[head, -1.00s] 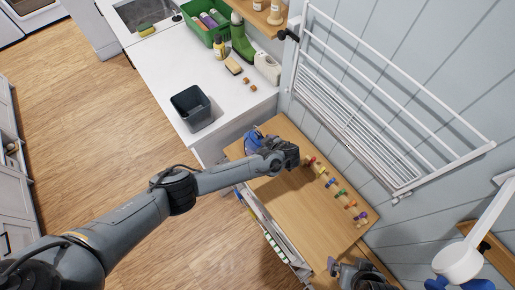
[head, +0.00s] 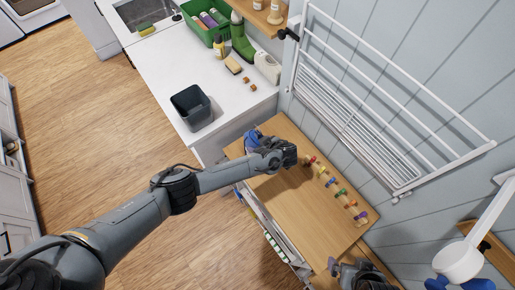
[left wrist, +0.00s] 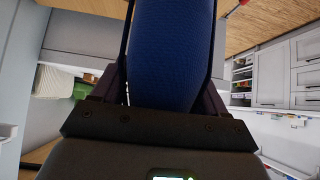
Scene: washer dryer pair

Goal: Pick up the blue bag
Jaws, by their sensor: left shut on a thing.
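The blue bag (head: 249,136) is at the back left corner of the wooden top, partly hidden behind my left gripper (head: 259,144). In the left wrist view the blue bag (left wrist: 172,50) fills the space between the two fingers, with a finger along each side. My left gripper is shut on it. I cannot tell whether the bag touches the wooden top. My right gripper (head: 347,270) is at the bottom of the head view over the near end of the wooden top, and its fingers are not clear.
Several coloured pegs (head: 340,192) lie in a row on the wooden top (head: 290,215). A white drying rack (head: 390,110) is on the wall behind. A dark bin (head: 192,106) and a green crate (head: 208,30) stand on the white counter (head: 160,75). The middle of the wooden top is clear.

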